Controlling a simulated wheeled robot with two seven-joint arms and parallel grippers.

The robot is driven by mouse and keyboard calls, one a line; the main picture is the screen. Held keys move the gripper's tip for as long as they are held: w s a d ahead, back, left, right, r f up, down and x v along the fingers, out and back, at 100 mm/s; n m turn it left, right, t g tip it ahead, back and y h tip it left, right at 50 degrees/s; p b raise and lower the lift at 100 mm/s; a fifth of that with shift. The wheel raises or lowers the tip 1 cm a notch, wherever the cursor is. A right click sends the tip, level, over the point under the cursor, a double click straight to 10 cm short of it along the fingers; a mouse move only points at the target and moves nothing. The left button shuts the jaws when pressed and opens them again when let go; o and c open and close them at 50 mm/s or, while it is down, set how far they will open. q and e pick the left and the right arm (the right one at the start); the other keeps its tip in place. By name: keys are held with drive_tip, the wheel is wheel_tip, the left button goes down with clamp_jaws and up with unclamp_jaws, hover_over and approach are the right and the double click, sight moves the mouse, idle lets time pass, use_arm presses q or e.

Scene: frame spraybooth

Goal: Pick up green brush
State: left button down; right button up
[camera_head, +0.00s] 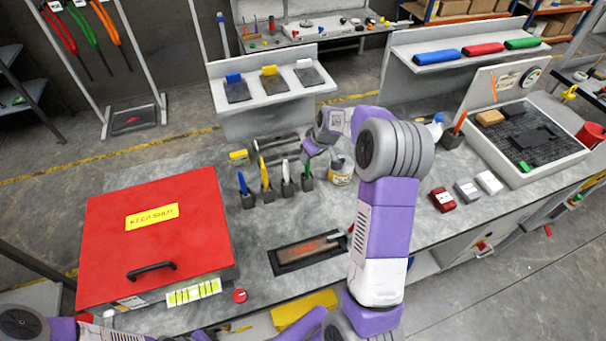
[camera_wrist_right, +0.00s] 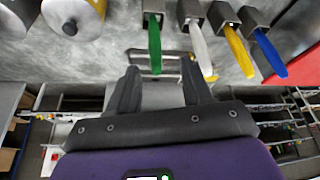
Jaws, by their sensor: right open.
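The green brush (camera_head: 307,168) stands upright in a small dark holder (camera_head: 307,184), at the right end of a row on the bench. Its green handle (camera_wrist_right: 154,45) also shows in the right wrist view. My right gripper (camera_wrist_right: 160,68) is open and empty, with its fingers on either side of the green handle's line. The handle's end lies near the fingertips; I cannot tell if it is between them. In the head view my right gripper (camera_head: 310,152) is small and partly hidden, just above the green brush. My left arm shows at the lower left, but its gripper does not.
White (camera_head: 285,170), yellow (camera_head: 264,173) and blue (camera_head: 243,184) brushes stand in holders left of the green one. A paint can (camera_head: 341,172) stands close on its right. A red box (camera_head: 185,232) fills the bench's left; a dark tray (camera_head: 283,260) lies in front.

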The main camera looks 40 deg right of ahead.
sight(308, 164)
drive_tip(key=shift+d+p+x, duration=0.15)
drive_tip(key=shift+d+x, duration=0.05)
drive_tip(key=shift+x, duration=2)
drive_tip(key=shift+d+p+x, duration=0.15)
drive_tip(key=shift+x, duration=2.05)
drive_tip(key=shift+s, duration=0.15)
clamp_jaws()
